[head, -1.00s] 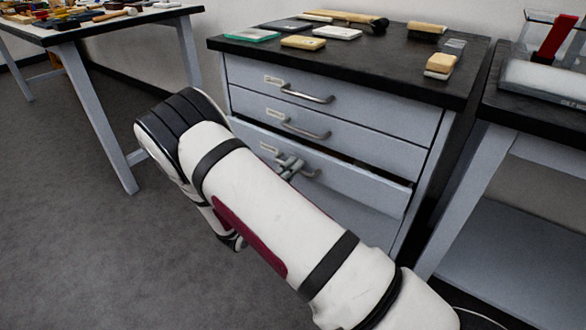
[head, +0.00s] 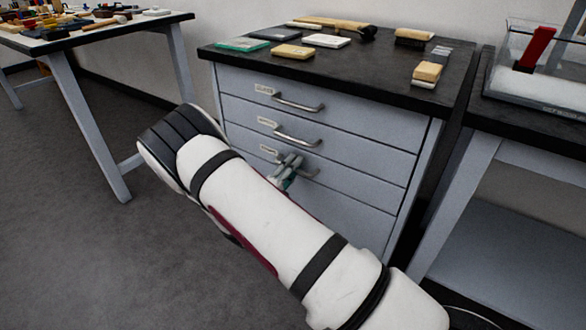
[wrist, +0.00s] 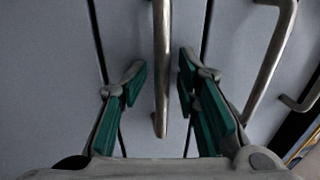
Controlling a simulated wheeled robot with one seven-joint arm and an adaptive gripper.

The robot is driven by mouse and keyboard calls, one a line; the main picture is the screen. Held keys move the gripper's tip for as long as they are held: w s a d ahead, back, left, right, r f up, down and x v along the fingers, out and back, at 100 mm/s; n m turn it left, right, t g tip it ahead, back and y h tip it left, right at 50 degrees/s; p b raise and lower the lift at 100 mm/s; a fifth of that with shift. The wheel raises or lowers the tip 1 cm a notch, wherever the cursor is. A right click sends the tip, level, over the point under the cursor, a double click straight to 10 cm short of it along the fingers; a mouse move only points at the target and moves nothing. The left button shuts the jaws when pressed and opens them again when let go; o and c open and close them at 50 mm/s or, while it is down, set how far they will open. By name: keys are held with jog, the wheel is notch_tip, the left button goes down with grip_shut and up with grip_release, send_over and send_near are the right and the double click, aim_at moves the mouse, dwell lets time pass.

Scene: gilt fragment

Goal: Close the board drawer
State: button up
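The grey cabinet has a stack of drawers with metal bar handles and small labels too small to read. The third drawer from the top (head: 350,194), taken as the board drawer, looks flush with the drawers above. My gripper (head: 287,170) is at this drawer's handle (head: 309,173), partly hidden behind my arm in the head view. In the wrist view, my gripper (wrist: 163,80) is open, its green-padded fingers on either side of the handle bar (wrist: 162,60). Gaps show between bar and pads.
The upper two handles (head: 299,106) (head: 297,138) stick out just above my gripper. Sponges, pads and a brush lie on the black cabinet top (head: 385,78). A bench with a clear bin (head: 545,70) stands close on the right. A tool table (head: 105,30) is at left; the floor between is clear.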

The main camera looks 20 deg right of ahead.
jog(key=v, duration=1.2)
jog(key=shift+r, duration=0.1)
